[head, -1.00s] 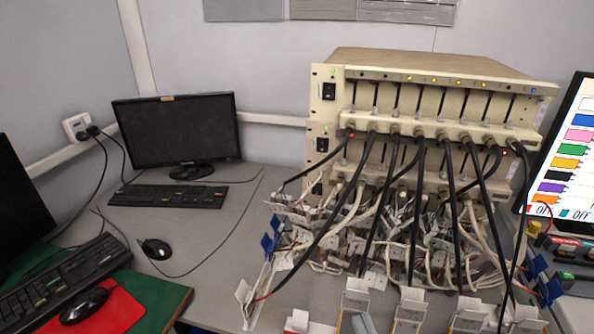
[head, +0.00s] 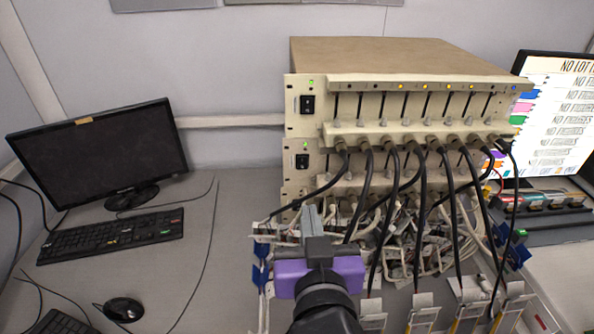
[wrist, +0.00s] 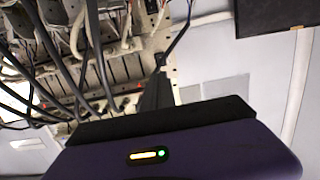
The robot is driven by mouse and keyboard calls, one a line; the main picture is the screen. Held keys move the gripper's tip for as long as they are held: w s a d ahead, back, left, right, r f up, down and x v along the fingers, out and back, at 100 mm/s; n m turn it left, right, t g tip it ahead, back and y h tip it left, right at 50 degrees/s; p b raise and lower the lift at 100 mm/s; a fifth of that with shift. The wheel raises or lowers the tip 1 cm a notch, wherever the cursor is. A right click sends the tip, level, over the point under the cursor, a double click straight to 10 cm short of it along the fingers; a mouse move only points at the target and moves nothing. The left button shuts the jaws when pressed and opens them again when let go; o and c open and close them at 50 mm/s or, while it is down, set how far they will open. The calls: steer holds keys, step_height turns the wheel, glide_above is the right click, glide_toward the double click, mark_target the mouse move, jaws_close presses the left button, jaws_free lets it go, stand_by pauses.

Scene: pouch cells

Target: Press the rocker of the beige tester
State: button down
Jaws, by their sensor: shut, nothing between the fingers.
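The beige tester (head: 340,57) is a stack of beige units at the back of the desk. Its upper unit has a black rocker (head: 307,104) at the left end of the front panel, below a green light. A second black rocker (head: 302,161) sits on the unit below. My gripper (head: 309,211) is in front of and below these rockers, pointing towards the stack, apart from it. Its fingers are together and empty. In the wrist view the tester's panel (wrist: 128,68) appears past my gripper (wrist: 156,88); I cannot pick out the rockers there.
Thick black cables (head: 423,215) hang from the tester's front, right of my gripper, over a tangle of white leads and clips. A monitor (head: 98,150), keyboard (head: 110,235) and mouse (head: 123,309) stand left. Bare desk (head: 215,240) lies between keyboard and cables.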

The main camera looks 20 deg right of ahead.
mark_target(302, 167)
steer(key=p+x, duration=0.3)
steer(key=x, duration=1.1)
steer(key=shift+d+r, duration=0.1)
